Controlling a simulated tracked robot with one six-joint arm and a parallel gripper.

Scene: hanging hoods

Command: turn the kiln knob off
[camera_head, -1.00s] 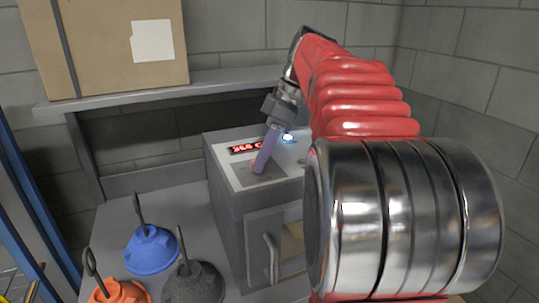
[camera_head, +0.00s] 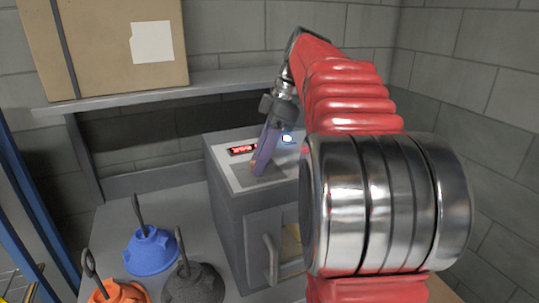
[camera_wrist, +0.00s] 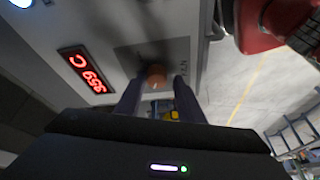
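The kiln (camera_head: 228,197) is a grey box on the bench, with a red lit display (camera_head: 242,149) on its light top panel. The display also shows in the wrist view (camera_wrist: 85,69). The knob (camera_wrist: 155,73) is a small orange-brown piece on a dark patch of the panel. My gripper (camera_wrist: 158,82) has its two purple-grey fingers apart, one on each side of the knob, with gaps visible. Whether the tips reach down around it I cannot tell. In the head view my gripper (camera_head: 257,167) points down at the panel and mostly hides the knob.
Blue (camera_head: 150,250), orange (camera_head: 118,293) and dark grey (camera_head: 192,284) hoods with upright loops rest at the lower left. A cardboard box (camera_head: 100,55) stands on the shelf (camera_head: 150,93) behind. The kiln's front handle (camera_head: 271,258) sticks out. A round white-blue light (camera_head: 287,139) glows on the panel.

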